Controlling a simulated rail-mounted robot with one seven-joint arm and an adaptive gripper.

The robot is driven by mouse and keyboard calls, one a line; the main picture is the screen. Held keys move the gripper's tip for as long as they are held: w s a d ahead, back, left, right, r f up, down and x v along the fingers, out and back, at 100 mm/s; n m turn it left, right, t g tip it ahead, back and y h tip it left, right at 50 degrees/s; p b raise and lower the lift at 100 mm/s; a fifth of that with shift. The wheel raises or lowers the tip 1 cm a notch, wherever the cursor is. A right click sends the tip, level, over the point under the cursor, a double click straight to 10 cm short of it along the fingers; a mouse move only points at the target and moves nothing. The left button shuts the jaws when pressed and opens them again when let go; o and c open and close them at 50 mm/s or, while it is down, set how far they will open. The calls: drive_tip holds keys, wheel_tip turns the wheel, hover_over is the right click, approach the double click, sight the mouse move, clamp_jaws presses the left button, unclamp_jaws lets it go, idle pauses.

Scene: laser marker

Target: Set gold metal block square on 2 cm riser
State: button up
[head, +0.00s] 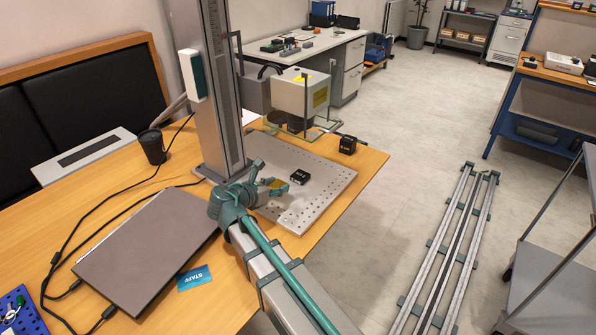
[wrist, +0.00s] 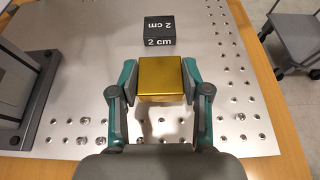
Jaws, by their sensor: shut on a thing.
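The gold metal block (wrist: 160,77) is between the two fingers of my gripper (wrist: 160,85) in the wrist view, with a finger pad against each side. In the head view my gripper (head: 268,188) is over the perforated metal plate, and a small part of the gold block (head: 276,183) shows. The black 2 cm riser (wrist: 159,30) stands on the plate beyond the block, apart from it. The riser (head: 300,177) also shows in the head view, to the right of my gripper. The gap under the block is hard to judge.
The perforated plate (head: 322,186) lies on the wooden table and is bare around the riser. The marker's metal column (head: 220,100) stands to the left. Another black block (head: 347,145) sits behind the riser, near the table edge. A laptop (head: 147,250) lies at left front.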

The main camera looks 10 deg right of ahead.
sight(298, 177)
drive_tip(key=w+d, duration=0.5)
drive_tip(key=d, duration=0.1)
drive_tip(key=shift+w, duration=0.2)
drive_tip(key=w+d, duration=0.2)
drive_tip(key=shift+w+d, duration=0.35)
drive_tip(key=shift+d, duration=0.05)
drive_tip(key=shift+s+f, duration=0.15)
drive_tip(key=shift+f, duration=0.45)
drive_tip(key=shift+a+f, duration=0.1)
drive_tip(key=shift+f, duration=0.05)
drive_tip(key=shift+f, duration=0.1)
drive_tip(key=o, duration=1.2)
